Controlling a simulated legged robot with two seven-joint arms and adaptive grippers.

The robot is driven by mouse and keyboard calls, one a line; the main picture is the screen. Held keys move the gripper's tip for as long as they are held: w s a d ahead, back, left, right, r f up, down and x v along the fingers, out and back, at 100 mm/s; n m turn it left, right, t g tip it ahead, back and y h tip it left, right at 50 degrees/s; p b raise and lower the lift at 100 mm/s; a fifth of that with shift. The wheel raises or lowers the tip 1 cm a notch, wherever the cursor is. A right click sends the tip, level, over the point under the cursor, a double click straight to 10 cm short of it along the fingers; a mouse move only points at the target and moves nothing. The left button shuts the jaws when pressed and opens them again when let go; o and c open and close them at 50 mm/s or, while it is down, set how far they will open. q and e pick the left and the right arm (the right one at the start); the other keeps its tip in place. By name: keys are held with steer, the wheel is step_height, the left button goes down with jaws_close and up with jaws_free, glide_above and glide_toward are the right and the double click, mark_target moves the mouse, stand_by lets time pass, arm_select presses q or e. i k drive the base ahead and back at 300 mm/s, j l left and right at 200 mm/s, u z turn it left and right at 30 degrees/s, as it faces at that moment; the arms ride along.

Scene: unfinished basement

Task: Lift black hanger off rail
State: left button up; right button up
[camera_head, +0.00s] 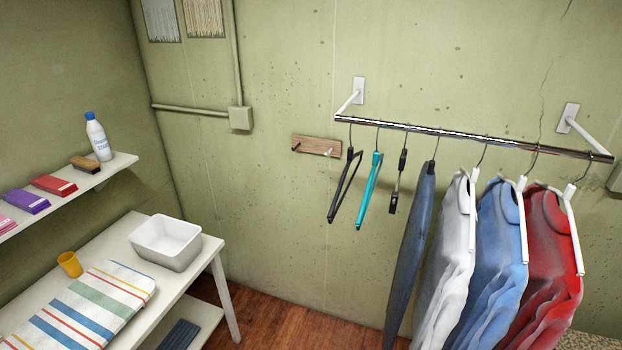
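A black hanger (344,187) hangs empty at the left end of the chrome rail (460,136), its hook over the rail. A teal hanger (369,190) hangs just right of it, with a small gap. A shorter dark hanger-like item (397,182), seen nearly edge-on, hangs right of the teal one; its exact form is hard to tell. Neither of my grippers is in view.
Dark blue (410,250), white (450,260), light blue (500,260) and red (550,260) garments fill the rail's right side. A wooden peg board (316,145) is on the wall behind. A table (110,240) with a white basin (165,243) stands left.

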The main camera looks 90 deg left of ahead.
mark_target(332, 214)
steer(key=u, duration=2.8)
steer(key=i+j+z, duration=0.2)
steer(key=k+j, duration=0.05)
steer(key=k, duration=0.05)
